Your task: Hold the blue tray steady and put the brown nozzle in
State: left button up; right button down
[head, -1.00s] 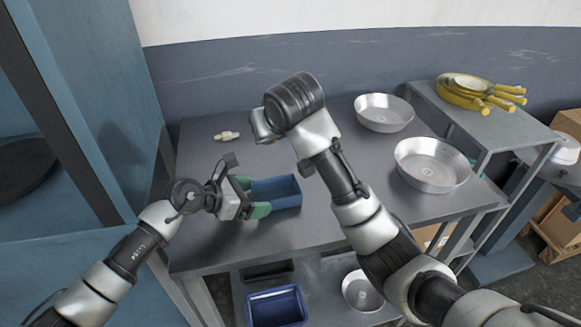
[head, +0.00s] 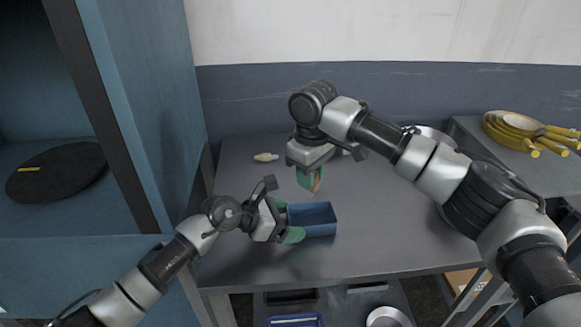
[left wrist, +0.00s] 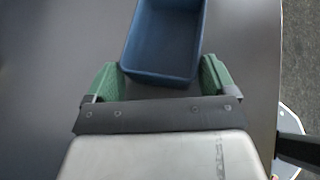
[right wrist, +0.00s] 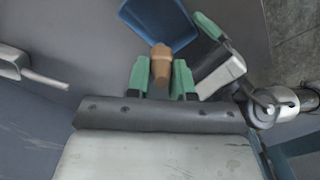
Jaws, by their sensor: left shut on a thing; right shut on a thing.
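The blue tray (head: 318,226) sits on the grey table, and it also shows in the left wrist view (left wrist: 160,75), where it looks empty. My left gripper (head: 289,220) is shut on the tray's near end, with green fingers on both sides of it (left wrist: 160,80). The brown nozzle (right wrist: 161,66) is between the green fingers of my right gripper (right wrist: 162,75), which is shut on it. In the head view my right gripper (head: 311,180) points down, above and behind the tray, and the nozzle is mostly hidden by the fingers.
A pale nozzle-like piece (head: 265,157) lies at the back left of the table (head: 250,185). A metal pan (head: 432,133) is partly hidden behind my right arm. A blue cabinet (head: 150,110) stands at left.

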aim_at(309, 196)
pick_arm(q)
jog(key=shift+a, duration=0.1)
pick_arm(e)
jog(key=shift+f, duration=2.25)
jog(key=shift+f, duration=1.5)
jog(key=c, duration=0.9)
grip_release()
notch_tip(309, 196, up, 12)
